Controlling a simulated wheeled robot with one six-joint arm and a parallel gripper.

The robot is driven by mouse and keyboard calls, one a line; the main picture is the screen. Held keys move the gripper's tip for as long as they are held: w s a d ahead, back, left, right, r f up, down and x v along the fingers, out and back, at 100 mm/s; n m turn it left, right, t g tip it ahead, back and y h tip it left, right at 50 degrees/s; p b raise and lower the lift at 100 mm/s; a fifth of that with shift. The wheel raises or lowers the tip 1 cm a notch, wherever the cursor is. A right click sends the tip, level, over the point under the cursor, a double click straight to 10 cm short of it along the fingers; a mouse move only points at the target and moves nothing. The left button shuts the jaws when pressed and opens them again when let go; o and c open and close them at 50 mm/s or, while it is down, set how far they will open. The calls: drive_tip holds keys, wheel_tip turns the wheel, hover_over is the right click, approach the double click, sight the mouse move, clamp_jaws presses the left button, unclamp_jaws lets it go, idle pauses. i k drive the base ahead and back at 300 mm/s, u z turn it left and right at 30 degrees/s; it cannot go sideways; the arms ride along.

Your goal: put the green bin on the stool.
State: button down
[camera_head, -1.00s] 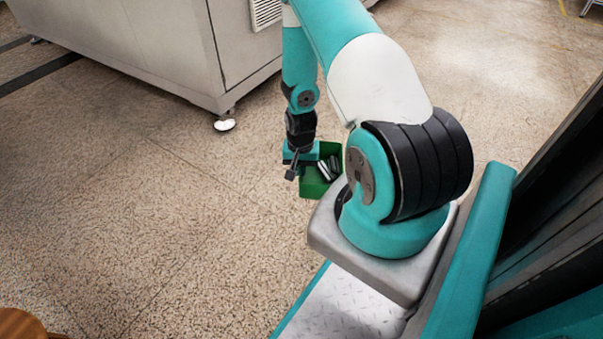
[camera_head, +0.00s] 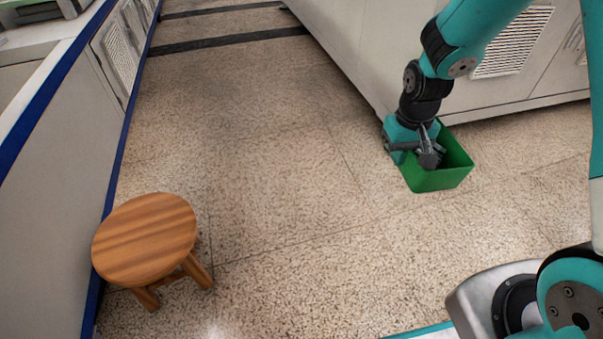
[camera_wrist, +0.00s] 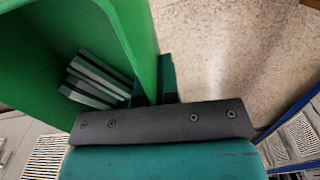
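The green bin (camera_head: 440,181) hangs at the end of my arm, right of centre in the head view. My gripper (camera_head: 417,152) is shut on the bin's left wall, with one grey finger showing inside the bin. The bin looks upright and clear of the floor. In the wrist view the bin (camera_wrist: 143,40) fills the upper left, with several grey metal bars inside; the fingertips are largely hidden there. The stool (camera_head: 146,240) is round and wooden, at the lower left of the head view, well apart from the bin. Its visible top is empty.
A long blue-edged counter (camera_head: 60,150) runs along the left, close beside the stool. A large grey machine cabinet (camera_head: 365,50) stands behind my arm. The speckled floor (camera_head: 280,190) between stool and bin is clear.

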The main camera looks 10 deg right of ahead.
sight(142, 232)
drive_tip(key=z, duration=0.8)
drive_tip(key=i, duration=1.2)
drive_tip(key=u, duration=1.15)
drive_tip(key=i, duration=0.7)
drive_tip(key=u, duration=3.3)
